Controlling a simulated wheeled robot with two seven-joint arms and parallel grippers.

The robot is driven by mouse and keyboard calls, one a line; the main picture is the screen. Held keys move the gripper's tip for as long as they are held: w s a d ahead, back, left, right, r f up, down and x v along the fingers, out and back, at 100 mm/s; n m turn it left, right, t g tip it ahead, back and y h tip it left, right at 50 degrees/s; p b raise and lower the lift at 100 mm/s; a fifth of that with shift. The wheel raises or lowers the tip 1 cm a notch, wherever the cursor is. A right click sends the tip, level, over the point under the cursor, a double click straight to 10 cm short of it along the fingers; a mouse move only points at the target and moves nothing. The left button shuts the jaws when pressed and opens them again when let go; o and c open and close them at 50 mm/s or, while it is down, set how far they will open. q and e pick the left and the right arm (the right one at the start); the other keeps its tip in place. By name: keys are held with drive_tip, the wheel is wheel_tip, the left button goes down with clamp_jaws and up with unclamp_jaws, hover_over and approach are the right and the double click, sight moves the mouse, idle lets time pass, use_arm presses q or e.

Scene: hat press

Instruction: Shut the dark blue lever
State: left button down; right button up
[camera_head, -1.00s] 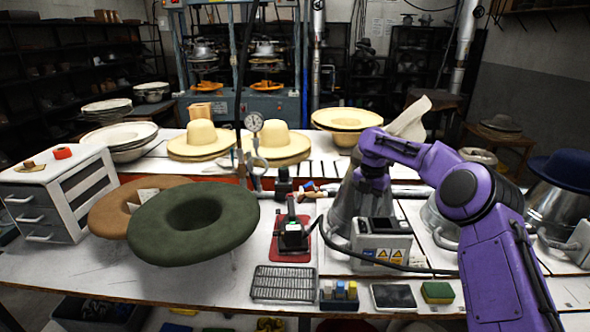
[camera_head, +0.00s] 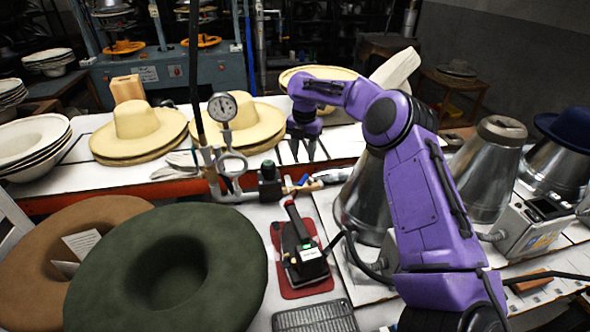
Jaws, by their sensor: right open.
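A small dark blue lever (camera_head: 303,180) shows at the back middle of the bench, in a cluster of small fittings by a pipe. It is small in the picture, and I cannot tell its exact angle. My right gripper (camera_head: 303,152) points downward with its fingers apart and empty. In the picture it is just above the blue lever, with a gap between them; the depth between them is hard to judge. My purple right arm covers part of the bench on the right. My left gripper is not in view.
A pressure gauge (camera_head: 222,107) on a stand and a dark valve block (camera_head: 270,184) are left of the lever. A black iron on a red mat (camera_head: 275,240) is in front. Straw hats (camera_head: 140,122) stand behind left. Metal cones (camera_head: 489,172) stand right; a green hat (camera_head: 165,265) fills the front left.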

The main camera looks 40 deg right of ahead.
sight(302, 180)
drive_tip(key=f+p, duration=0.1)
drive_tip(key=f, duration=0.3)
drive_tip(key=f+p, duration=0.1)
drive_tip(key=f, duration=0.4)
drive_tip(key=shift+w, duration=0.2)
drive_tip(key=shift+f, duration=0.3)
drive_tip(key=shift+s+f, duration=0.1)
drive_tip(key=shift+s, duration=0.1)
clamp_jaws()
